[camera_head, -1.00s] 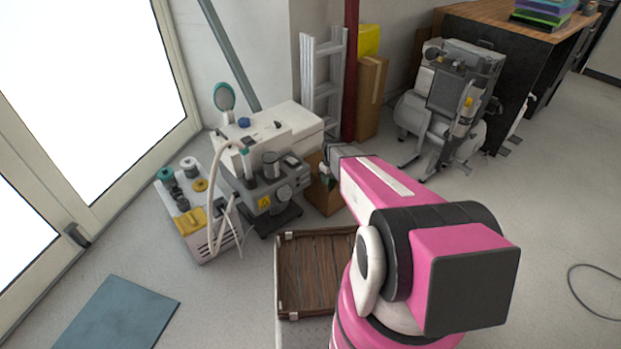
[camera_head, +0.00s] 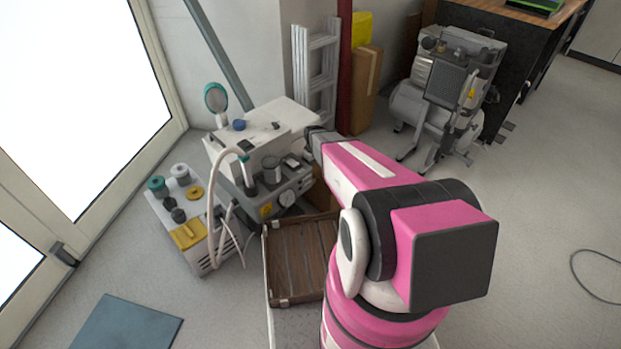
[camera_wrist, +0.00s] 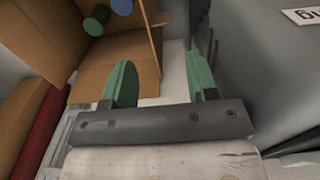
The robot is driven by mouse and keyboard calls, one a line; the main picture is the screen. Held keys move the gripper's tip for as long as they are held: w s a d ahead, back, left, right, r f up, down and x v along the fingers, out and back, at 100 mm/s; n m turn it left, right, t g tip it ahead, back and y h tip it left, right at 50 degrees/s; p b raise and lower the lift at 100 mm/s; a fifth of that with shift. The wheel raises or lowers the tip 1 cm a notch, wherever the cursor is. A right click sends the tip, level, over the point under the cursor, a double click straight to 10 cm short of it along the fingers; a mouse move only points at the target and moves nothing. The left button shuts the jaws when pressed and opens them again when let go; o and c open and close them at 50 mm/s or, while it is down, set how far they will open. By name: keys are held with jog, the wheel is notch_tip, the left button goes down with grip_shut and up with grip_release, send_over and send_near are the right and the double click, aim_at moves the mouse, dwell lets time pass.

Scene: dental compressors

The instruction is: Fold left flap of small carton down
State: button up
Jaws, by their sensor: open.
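The small brown carton (camera_head: 321,196) shows only as a sliver in the head view, behind my pink arm and beside the grey machine. In the wrist view its cardboard panels (camera_wrist: 47,38) fill the upper left. A lower cardboard panel (camera_wrist: 115,66) lies behind my left finger, and a thin upright cardboard edge (camera_wrist: 153,45) stands near the gap between my fingers. I cannot tell which panel is the left flap. My gripper (camera_wrist: 160,80) is open, with two green fingertips apart and nothing clearly held. Contact with the cardboard cannot be told.
A grey machine (camera_head: 287,190) with a white unit stands left of my gripper. A dark grey surface (camera_wrist: 262,70) is close on the right in the wrist view. A ladder (camera_head: 316,70), a red post (camera_head: 343,60) and a tall carton (camera_head: 365,90) stand behind. A wooden-slatted crate (camera_head: 268,262) sits in front.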

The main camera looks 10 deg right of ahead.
notch_tip(320, 180, down, 11)
jog(key=shift+w+d+r, duration=0.1)
dwell(0.4)
